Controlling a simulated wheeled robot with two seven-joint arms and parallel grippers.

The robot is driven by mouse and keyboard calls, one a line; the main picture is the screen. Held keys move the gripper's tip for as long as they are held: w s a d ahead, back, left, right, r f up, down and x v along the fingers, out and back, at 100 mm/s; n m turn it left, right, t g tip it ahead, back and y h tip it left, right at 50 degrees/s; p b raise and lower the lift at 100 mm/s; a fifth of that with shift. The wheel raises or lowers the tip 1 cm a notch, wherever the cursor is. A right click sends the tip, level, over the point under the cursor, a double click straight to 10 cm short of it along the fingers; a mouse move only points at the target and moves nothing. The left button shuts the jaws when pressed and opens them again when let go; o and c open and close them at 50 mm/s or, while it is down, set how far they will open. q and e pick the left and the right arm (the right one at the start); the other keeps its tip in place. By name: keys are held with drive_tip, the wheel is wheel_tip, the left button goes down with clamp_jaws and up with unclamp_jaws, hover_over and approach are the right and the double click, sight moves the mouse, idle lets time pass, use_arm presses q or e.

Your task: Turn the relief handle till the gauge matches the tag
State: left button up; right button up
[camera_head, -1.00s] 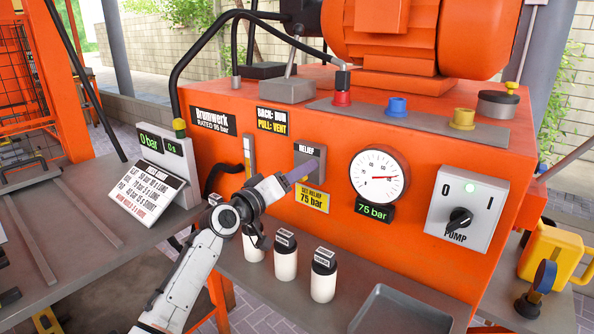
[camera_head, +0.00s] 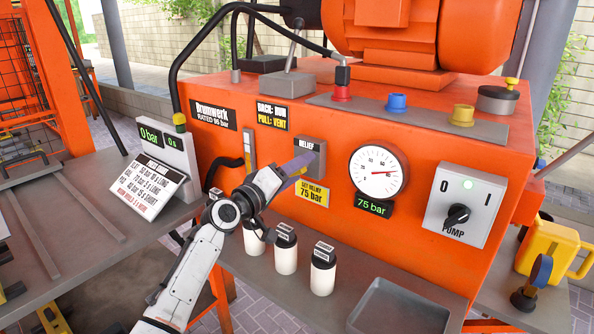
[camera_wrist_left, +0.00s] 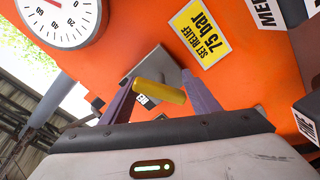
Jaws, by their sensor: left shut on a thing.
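The relief handle is a yellow bar in the left wrist view (camera_wrist_left: 158,91), mounted on a grey plate. My left gripper (camera_head: 298,166) is shut on it, with the bar spanning between its purple fingers in the left wrist view (camera_wrist_left: 160,96). In the head view the gripper mostly hides the handle, in front of the grey relief block (camera_head: 318,158). The round gauge (camera_head: 378,172) is to its right, with its needle pointing right. The green display (camera_head: 373,205) below it reads 75 bar. The yellow tag (camera_head: 312,193) says "SET RELIEF 75 bar". My right gripper is out of view.
The pump switch box (camera_head: 465,212) is at the right, with a green light on. White capped bottles (camera_head: 322,275) and a grey tray (camera_head: 398,308) stand below the orange panel. A sign stand (camera_head: 150,187) is on the left table. A lever (camera_head: 292,55) rises above the panel.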

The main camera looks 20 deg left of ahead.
use_arm(q)
drive_tip(key=o, duration=1.1)
drive_tip(key=shift+c, duration=0.2)
drive_tip(key=v, duration=1)
drive_tip(key=shift+s, duration=0.2)
